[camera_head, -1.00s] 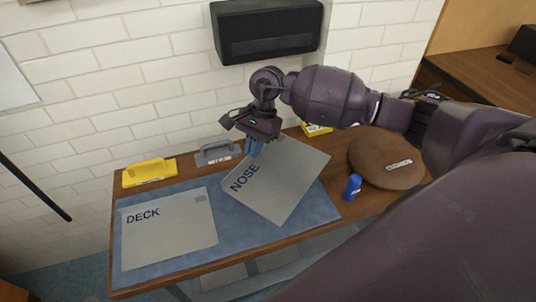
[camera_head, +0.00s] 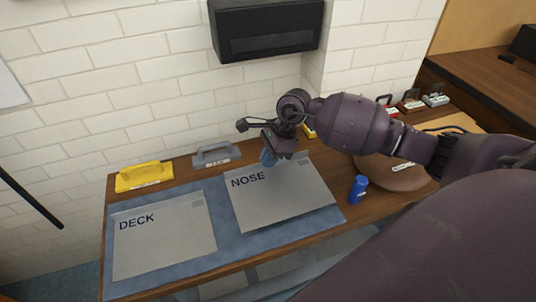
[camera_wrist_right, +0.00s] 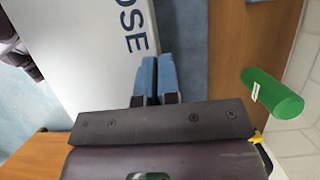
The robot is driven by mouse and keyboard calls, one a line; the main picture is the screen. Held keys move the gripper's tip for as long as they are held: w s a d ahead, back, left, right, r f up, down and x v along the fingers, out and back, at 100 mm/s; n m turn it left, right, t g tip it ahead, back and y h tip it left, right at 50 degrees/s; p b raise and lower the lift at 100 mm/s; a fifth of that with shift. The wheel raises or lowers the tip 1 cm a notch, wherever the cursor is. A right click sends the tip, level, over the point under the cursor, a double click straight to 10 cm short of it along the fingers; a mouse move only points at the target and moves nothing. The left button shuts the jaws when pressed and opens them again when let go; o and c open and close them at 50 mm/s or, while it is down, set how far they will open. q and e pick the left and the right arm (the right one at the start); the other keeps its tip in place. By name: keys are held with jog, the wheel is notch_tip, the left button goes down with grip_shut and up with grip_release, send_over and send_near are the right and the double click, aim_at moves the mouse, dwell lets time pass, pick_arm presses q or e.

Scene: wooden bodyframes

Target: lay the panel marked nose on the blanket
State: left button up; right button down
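The grey panel marked NOSE (camera_head: 282,198) is over the right part of the blue blanket (camera_head: 225,240), its lettering facing up and roughly in line with the DECK panel. Whether its whole underside touches the blanket I cannot tell. My right gripper (camera_head: 268,158) is at its far edge, blue fingers close together. In the right wrist view the fingers (camera_wrist_right: 157,78) appear closed on the edge of the NOSE panel (camera_wrist_right: 95,45); the contact itself is partly hidden. The grey panel marked DECK (camera_head: 165,235) lies on the blanket's left part. My left gripper is not in view.
A yellow handled item (camera_head: 145,177) and a grey handled one (camera_head: 215,155) stand along the wall. A blue bottle (camera_head: 358,189) stands right of the NOSE panel, before a round brown object (camera_head: 395,175). A green cylinder (camera_wrist_right: 272,93) shows in the wrist view.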

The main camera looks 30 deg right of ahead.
aim_at(268, 169)
jog(key=shift+f, duration=0.85)
jog(key=shift+f+b, duration=0.8)
jog(key=shift+f, duration=0.45)
jog(key=shift+f+b, duration=0.2)
jog(key=shift+b, duration=0.2)
dwell(0.3)
jog(key=c, duration=0.7)
grip_release()
jog(key=shift+r, duration=0.1)
